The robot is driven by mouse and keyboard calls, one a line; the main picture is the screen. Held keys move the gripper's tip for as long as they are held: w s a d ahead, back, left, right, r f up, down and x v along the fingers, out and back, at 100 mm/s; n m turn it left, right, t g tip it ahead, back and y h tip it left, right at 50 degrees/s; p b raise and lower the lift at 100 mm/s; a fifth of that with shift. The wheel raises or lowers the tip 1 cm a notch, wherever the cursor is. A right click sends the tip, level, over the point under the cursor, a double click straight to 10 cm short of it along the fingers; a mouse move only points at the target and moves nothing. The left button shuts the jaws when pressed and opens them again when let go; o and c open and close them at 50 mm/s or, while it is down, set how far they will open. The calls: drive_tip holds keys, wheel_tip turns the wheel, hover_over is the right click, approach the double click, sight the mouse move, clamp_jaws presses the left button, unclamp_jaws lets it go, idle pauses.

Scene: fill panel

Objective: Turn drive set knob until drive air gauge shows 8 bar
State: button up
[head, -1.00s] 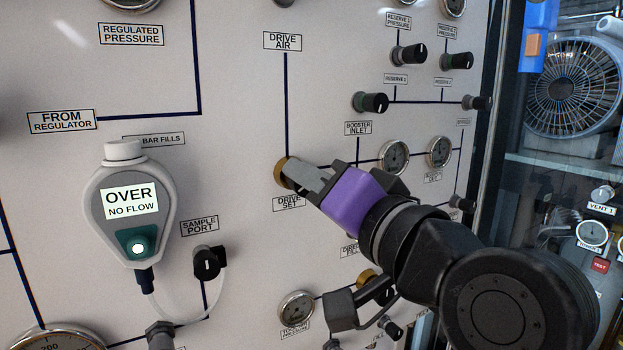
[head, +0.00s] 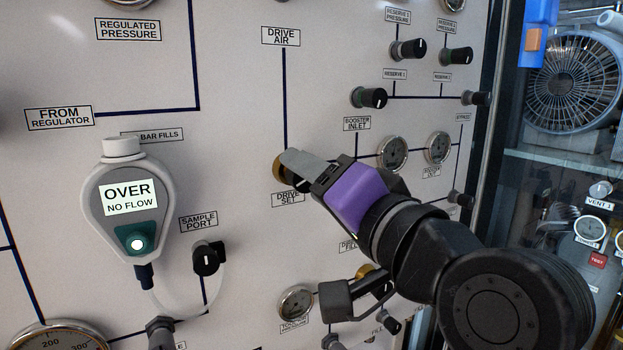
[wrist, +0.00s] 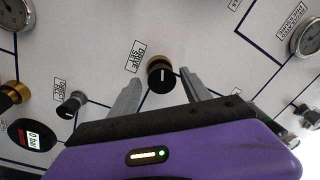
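The drive set knob (wrist: 161,77) is black with a white pointer line and a brass collar. In the wrist view it sits between the tips of my gripper's two grey fingers (wrist: 160,88), with a gap on each side. My gripper is open around or just in front of it; the depth is hard to tell. In the head view my gripper (head: 296,168) covers most of the knob, leaving its brass collar (head: 278,168) visible above the DRIVE SET label (head: 288,200). The DRIVE AIR label (head: 281,36) shows, but the drive air gauge's face is not visible there.
A handheld meter (head: 128,215) reading OVER NO FLOW hangs at left. The booster inlet gauge (head: 392,153) and several black knobs lie right of my gripper. A sample port (head: 206,258) with a hose is at lower left. A small display (wrist: 32,135) shows in the wrist view.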

drive_tip(key=shift+s, duration=0.1)
drive_tip(key=b+v, duration=0.1)
drive_tip(key=v, duration=0.6)
drive_tip(key=shift+s+b, duration=0.3)
drive_tip(key=shift+o, duration=0.2)
drive_tip(key=shift+d, duration=0.2)
idle(1.7)
